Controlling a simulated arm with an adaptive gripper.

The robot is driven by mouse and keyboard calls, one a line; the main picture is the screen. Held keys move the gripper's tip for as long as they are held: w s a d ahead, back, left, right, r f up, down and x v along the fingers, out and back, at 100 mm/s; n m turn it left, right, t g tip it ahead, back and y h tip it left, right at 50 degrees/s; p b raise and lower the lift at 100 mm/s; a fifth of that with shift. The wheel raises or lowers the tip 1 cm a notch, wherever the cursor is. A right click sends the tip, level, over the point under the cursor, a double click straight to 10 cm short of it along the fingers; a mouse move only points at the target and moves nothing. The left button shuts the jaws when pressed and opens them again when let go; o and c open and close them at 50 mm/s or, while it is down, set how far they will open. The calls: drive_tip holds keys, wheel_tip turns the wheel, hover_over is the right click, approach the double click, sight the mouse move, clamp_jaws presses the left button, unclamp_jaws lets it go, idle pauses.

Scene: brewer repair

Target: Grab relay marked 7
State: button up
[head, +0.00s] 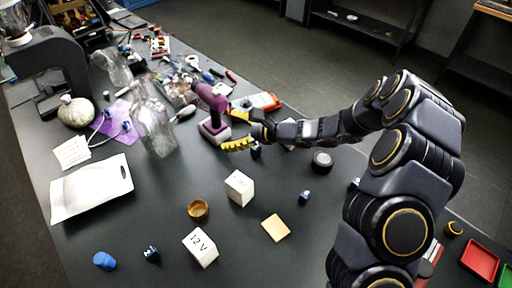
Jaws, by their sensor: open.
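My gripper (232,130) has yellow fingers. It is open over the middle of the dark table, pointing left towards a purple power drill. I cannot make out a relay marked 7 in the head view. A white block (201,247) at the front is marked "12 V". Another white block (239,188) stands behind it, with no mark I can read. A small dark-blue part (256,151) is just below my gripper, partly hidden by it. Similar small blue parts lie at the right (305,196) and front left (151,253); no marks are legible on them.
The purple drill (211,97) stands close to my fingers. A brown cup (198,209), tan square (275,228) and black puck (322,160) lie around the open middle.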

drive_tip(key=w+d+f+m+t+h, duration=0.25)
drive_tip(key=w+d+f+m, duration=0.25)
drive_tip(key=f, duration=0.4)
drive_tip(key=m+t+h, duration=0.2)
drive_tip(key=m, duration=0.2)
approach(255, 146)
drive_tip(key=x, duration=0.2)
drive_tip(key=shift+a+f, duration=0.15)
drive_tip(key=shift+a, duration=0.35)
drive_tip(key=shift+w+d+f, duration=0.15)
drive_tip(key=shift+w+f, duration=0.1)
drive_tip(key=shift+f, duration=0.05)
drive_tip(key=x, duration=0.7)
drive_tip(key=shift+w+r, duration=0.15)
drive_tip(key=shift+w, duration=0.1)
clamp_jaws()
